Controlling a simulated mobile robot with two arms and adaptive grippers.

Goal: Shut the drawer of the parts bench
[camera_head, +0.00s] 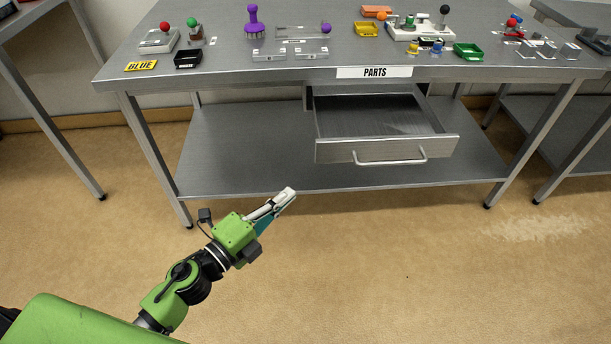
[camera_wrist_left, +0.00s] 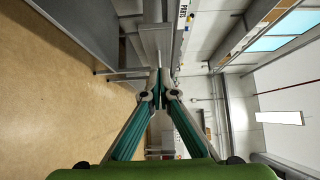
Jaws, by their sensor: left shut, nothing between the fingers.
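The parts bench (camera_head: 230,80) is a grey metal table with a PARTS label (camera_head: 374,72) on its front edge. Its drawer (camera_head: 335,150) hangs under the top and stands pulled out, with its empty inside showing. A bar handle (camera_head: 390,160) runs across the drawer front. My left gripper (camera_head: 290,194) is shut and empty, in front of the bench and to the left of the drawer, apart from it. In the left wrist view the fingers (camera_wrist_left: 159,72) meet at their tips, and a grey panel, perhaps the drawer front, shows just beyond them. My right gripper is not in view.
A lower shelf (camera_head: 240,150) spans the legs. Other tables stand at left and right. The floor in front is clear.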

